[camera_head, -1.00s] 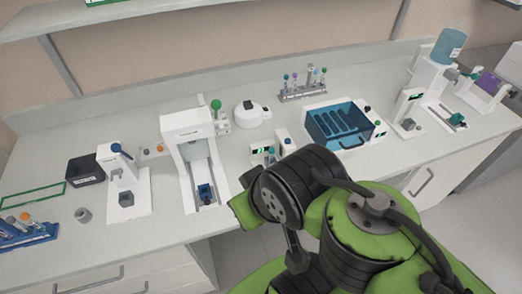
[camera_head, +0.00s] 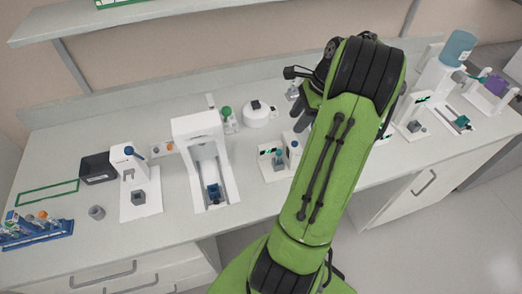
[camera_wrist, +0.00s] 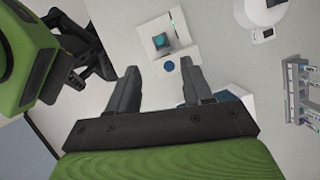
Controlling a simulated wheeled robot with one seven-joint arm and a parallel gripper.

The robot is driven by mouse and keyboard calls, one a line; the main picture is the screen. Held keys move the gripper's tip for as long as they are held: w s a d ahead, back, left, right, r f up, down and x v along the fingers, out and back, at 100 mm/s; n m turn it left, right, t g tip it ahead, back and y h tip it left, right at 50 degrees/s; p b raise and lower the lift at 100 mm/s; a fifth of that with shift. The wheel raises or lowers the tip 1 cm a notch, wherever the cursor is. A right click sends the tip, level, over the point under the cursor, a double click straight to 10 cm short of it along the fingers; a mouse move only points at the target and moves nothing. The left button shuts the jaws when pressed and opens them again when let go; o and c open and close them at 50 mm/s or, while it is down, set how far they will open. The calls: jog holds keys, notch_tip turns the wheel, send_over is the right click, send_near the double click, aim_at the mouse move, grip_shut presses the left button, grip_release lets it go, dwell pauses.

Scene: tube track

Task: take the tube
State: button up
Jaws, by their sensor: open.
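My gripper (camera_wrist: 157,78) is open and empty in the wrist view, its two fingers apart above the bench. Beyond the fingertips is a small white device holding a tube with a teal top (camera_wrist: 160,41). A round blue top (camera_wrist: 168,66) shows beside it, nearer the fingers. In the head view the teal-topped tube (camera_head: 279,157) stands in the device just left of my arm. Other tubes stand in a blue rack (camera_head: 30,236) at the far left. Which tube is the task's one I cannot tell. My arm hides part of the bench.
A tall white device (camera_head: 205,160) stands left of the arm, with a round white device (camera_head: 258,115) behind. In the wrist view a grey tube rack (camera_wrist: 303,92) is at the right. A black box (camera_head: 97,168) and a grey cup (camera_head: 97,212) are at the left.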

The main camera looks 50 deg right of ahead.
aim_at(279, 151)
jog(key=shift+m, duration=0.3)
jog(key=b+x, duration=0.1)
jog(key=x, duration=0.4)
jog(key=b+x, duration=0.1)
jog(key=x, duration=0.4)
jog(key=s+d+b+x, duration=0.1)
jog(key=x, duration=0.5)
jog(key=shift+f, duration=0.3)
jog(key=shift+r, duration=0.1)
grip_shut()
notch_tip(279, 151, up, 10)
jog(key=shift+p, duration=0.6)
